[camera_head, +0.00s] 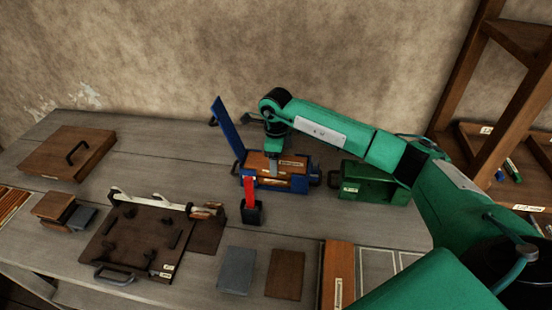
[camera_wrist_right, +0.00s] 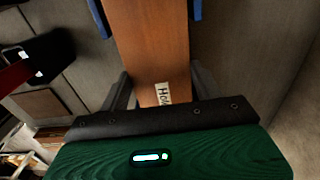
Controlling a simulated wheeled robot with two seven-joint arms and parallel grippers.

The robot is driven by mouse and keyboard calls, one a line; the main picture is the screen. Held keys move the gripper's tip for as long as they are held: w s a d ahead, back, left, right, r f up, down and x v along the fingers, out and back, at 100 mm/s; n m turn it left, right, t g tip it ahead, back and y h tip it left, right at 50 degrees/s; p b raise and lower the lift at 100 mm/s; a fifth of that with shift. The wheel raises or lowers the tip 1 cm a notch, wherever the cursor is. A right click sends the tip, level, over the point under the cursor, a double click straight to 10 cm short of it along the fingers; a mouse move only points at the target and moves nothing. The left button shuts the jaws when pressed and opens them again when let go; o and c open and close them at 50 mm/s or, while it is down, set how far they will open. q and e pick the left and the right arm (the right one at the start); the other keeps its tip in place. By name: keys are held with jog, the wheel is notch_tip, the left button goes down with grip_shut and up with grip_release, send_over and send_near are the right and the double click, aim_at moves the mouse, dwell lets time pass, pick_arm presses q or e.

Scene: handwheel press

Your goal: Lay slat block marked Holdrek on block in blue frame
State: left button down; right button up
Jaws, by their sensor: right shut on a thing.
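The orange-brown slat block (camera_wrist_right: 150,45) lies between the fingers of my right gripper (camera_wrist_right: 162,88) in the right wrist view. Its white label shows "Hol"; the rest is hidden. In the head view my right gripper (camera_head: 273,166) points down over the blue frame (camera_head: 292,187), shut on the slat block (camera_head: 256,162), which lies within the frame's outline. The block beneath it is mostly hidden. I cannot tell whether the slat block touches it. Blue edges show on both sides of the slat block's far end in the wrist view. My left gripper is not in view.
A blue upright panel (camera_head: 228,128) stands at the frame's left. A red-handled black thing (camera_head: 251,205) stands in front. A green box (camera_head: 372,184) is close on the right. A brown board with a handle (camera_head: 135,240) lies front left.

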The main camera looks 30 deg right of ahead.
jog(key=shift+f+b, duration=0.25)
jog(key=shift+b, duration=0.3)
dwell(0.8)
jog(key=o, duration=1.2)
jog(key=shift+o, duration=0.5)
jog(key=shift+o, duration=0.7)
jog(key=shift+r, duration=0.1)
jog(key=shift+r+p, duration=1.7)
jog(key=shift+r, duration=1.75)
